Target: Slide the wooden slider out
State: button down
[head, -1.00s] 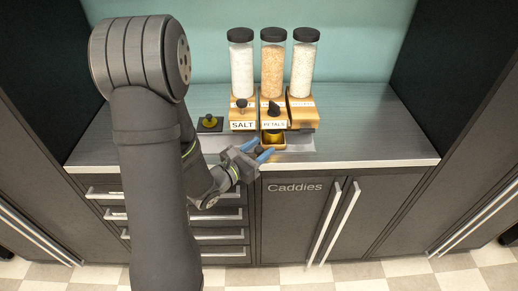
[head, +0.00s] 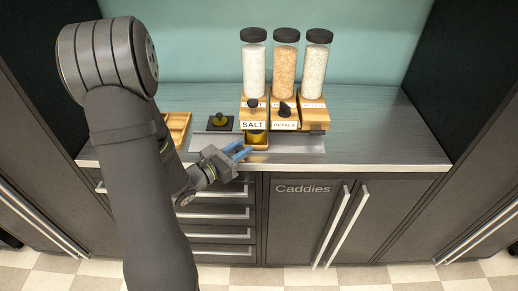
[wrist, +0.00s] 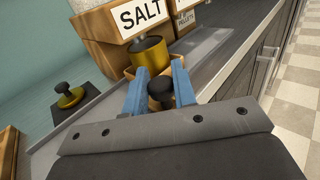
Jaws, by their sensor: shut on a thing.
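The wooden slider (head: 258,147) is a small wooden carrier with a gold cup (head: 256,137) in it. It sits below the SALT dispenser (head: 254,112), on a pale metal strip (head: 300,145). My gripper (head: 243,150) reaches it from the front left. In the wrist view, the blue fingers are shut on the slider's black knob (wrist: 160,88), one on each side. The gold cup (wrist: 149,52) stands just beyond the knob under the SALT label. My fingers hide part of the slider's wood.
The PETALS dispenser (head: 284,112) and a third dispenser stand to the right. A black plate with a gold-and-black piece (head: 220,121) lies left of SALT. A wooden tray (head: 178,124) is farther left, partly behind my arm. The counter at right is clear.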

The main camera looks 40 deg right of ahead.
jog(key=w+a, duration=0.9)
jog(key=shift+w+a, duration=0.1)
jog(key=shift+a, duration=0.05)
jog(key=shift+w, duration=0.1)
jog(key=c, duration=1.2)
grip_release()
jog(key=shift+a, duration=0.1)
jog(key=a, duration=1.7)
jog(key=shift+a, duration=0.2)
jog(key=s+a+r, duration=0.2)
jog(key=a+r, duration=0.3)
jog(key=a, duration=0.1)
jog(key=shift+s, duration=0.2)
